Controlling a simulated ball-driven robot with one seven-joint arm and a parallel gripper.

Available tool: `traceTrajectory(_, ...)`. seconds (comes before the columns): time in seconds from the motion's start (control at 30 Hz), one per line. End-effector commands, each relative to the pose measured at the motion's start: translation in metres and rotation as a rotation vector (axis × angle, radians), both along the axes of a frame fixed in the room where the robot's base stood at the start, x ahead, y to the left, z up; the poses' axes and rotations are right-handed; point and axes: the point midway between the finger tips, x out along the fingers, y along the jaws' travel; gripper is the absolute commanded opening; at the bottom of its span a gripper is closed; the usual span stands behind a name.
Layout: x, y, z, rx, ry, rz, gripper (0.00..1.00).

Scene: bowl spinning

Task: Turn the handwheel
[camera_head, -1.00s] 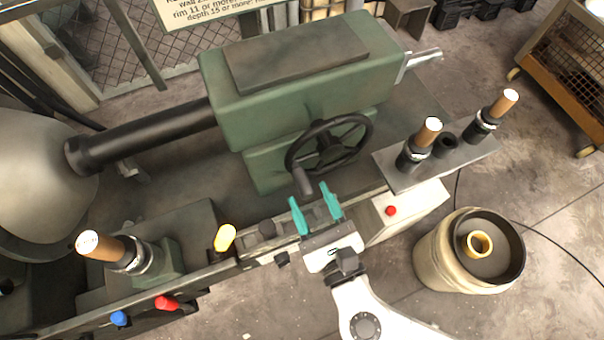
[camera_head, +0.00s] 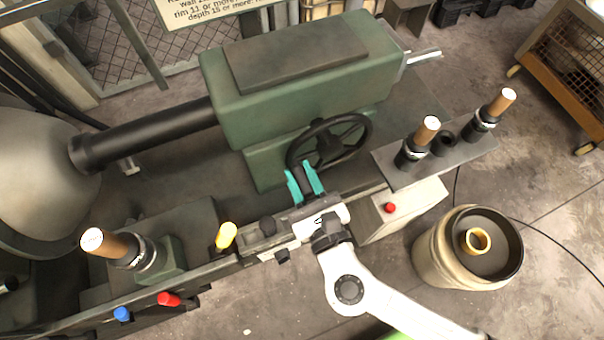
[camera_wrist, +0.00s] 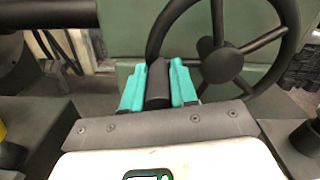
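The black handwheel (camera_head: 358,152) is mounted on the front of the green housing, with a dark rim and spokes. It also shows at the upper right of the wrist view (camera_wrist: 225,64). Its dark cylindrical crank handle (camera_wrist: 158,84) sticks out from the rim's lower left. My gripper (camera_head: 305,184) has teal fingers, one on each side of the handle. In the wrist view the fingers (camera_wrist: 159,88) appear to touch the handle on both sides, with no clear gap.
The green housing (camera_head: 300,95) stands behind the wheel. To the right, a grey shelf (camera_head: 385,170) carries wooden-handled tools above a box with a red button (camera_head: 391,208). A yellow-topped lever (camera_head: 226,235) stands to the left. A drum (camera_head: 435,255) is on the floor at right.

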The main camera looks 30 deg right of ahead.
Motion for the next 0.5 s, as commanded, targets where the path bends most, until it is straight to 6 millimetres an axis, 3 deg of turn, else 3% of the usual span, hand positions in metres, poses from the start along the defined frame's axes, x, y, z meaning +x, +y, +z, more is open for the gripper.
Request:
traceTrajectory(0.27,-0.0002,0.0001,0.0000,0.000,0.000,0.000,0.00)
traceTrajectory(0.5,-0.0002,0.0001,0.0000,0.000,0.000,0.000,0.00)
